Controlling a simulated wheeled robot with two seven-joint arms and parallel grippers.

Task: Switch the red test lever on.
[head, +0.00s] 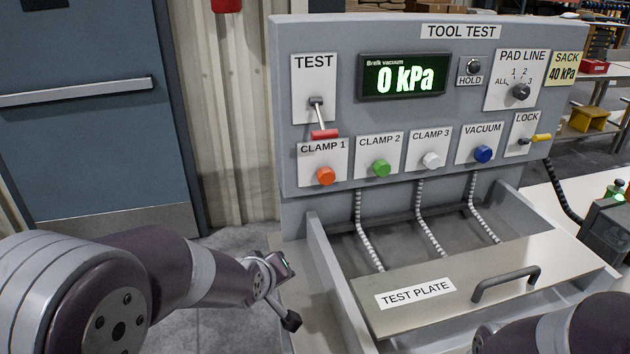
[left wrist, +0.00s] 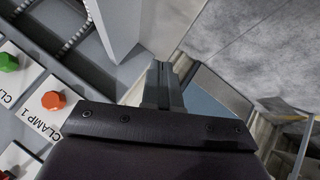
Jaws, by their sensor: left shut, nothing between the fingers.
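The red test lever (head: 324,134) is on the TEST plate at the upper left of the grey tool test panel (head: 440,128). Its metal stem hangs from the pivot and its red grip points down, just above the CLAMP 1 label. My left gripper (head: 283,266) is below and left of the lever, apart from it, near the bench's left edge. In the left wrist view the fingers (left wrist: 165,85) are shut with nothing between them.
Orange (head: 326,176), green (head: 381,168), white (head: 430,160) and blue (head: 483,154) buttons sit below the lever and display. The display (head: 403,77) reads 0 kPa. The test plate (head: 385,318) with its handle lies below the panel. Floor left of the bench is clear.

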